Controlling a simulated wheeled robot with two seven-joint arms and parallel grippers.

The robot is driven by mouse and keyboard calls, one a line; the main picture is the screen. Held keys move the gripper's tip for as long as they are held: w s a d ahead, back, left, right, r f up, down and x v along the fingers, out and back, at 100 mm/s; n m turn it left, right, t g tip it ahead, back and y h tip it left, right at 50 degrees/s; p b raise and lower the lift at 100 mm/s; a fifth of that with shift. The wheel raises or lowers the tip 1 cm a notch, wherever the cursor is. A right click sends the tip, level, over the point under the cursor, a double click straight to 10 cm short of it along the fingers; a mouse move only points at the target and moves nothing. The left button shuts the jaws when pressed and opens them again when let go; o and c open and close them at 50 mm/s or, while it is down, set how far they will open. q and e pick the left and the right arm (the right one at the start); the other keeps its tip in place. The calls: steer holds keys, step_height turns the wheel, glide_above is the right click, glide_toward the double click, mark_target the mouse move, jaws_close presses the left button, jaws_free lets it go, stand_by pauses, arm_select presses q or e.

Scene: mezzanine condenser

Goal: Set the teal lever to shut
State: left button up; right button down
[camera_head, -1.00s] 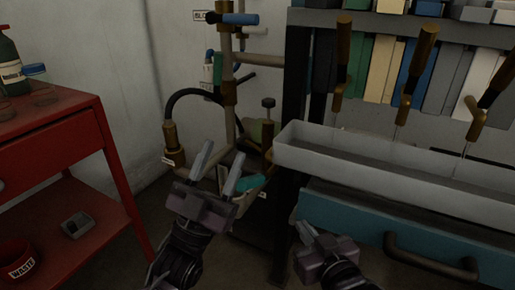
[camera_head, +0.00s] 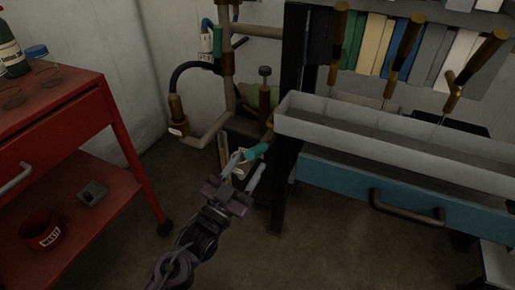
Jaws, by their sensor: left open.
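The teal lever (camera_head: 256,151) is low on the brown pipework, near the dark rack post in the head view. It points down and left, and its lower end is close to my fingertips. My left gripper (camera_head: 247,168) is open, with its two grey fingers pointing up towards the lever. The lever shows just beyond and between the fingertips; I cannot tell whether they touch. Part of the lever's mount is hidden behind the pipe and post. My right gripper is not in view.
A red cart (camera_head: 62,112) with bottles on top and a waste pot (camera_head: 40,232) below stands at left. At right are a pale trough (camera_head: 390,150) with wooden-handled tools above and a blue drawer (camera_head: 345,182). A black hose (camera_head: 190,68) loops beside the pipes. Floor in front is open.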

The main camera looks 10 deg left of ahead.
mark_target(257, 150)
arm_select(q)
steer(key=x, duration=0.5)
jaws_close()
